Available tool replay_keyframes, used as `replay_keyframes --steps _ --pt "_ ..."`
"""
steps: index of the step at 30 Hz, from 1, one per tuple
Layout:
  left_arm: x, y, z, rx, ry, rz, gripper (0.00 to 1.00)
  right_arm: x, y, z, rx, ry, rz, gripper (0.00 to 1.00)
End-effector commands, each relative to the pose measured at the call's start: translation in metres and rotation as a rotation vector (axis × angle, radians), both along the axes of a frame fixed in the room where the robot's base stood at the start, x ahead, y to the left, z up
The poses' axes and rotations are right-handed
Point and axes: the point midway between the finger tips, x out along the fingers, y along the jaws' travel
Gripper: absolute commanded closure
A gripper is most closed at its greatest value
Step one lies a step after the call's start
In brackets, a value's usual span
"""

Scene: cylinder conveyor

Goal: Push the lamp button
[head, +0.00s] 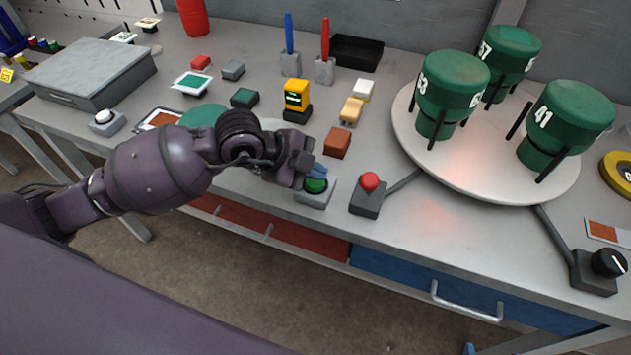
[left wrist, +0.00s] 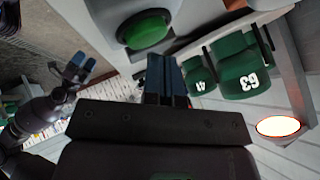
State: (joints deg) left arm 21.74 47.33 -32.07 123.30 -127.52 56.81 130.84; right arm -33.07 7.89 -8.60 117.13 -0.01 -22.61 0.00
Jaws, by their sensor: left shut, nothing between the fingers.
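A green push button (head: 316,186) sits on a small grey box near the table's front edge. It also shows at the top of the left wrist view (left wrist: 147,31). My left gripper (head: 319,171) is shut and empty, its blue fingertips right by the back of the green button; I cannot tell whether they touch. A red button (head: 370,181) on a dark box stands just right of it. A white button (head: 104,117) sits on a grey box at the left. No label shows which is the lamp's. My right gripper (left wrist: 78,67) shows small in the left wrist view.
A round white turntable (head: 480,188) with green numbered cylinders stands at the right. A black knob (head: 608,263) sits at the right front. Small blocks, a yellow-and-black device (head: 296,95) and a brown-red block (head: 337,142) lie behind my left gripper.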

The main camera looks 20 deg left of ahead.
Motion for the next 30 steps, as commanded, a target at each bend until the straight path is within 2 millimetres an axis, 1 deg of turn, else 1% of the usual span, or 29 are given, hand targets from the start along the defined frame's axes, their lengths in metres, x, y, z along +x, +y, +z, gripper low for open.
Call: replay_keyframes --steps 30 --pt "0.0 -0.0002 -0.0092 -0.001 0.001 0.0 1.0 0.0016 -0.003 0.0031 -0.011 -0.005 0.009 0.2"
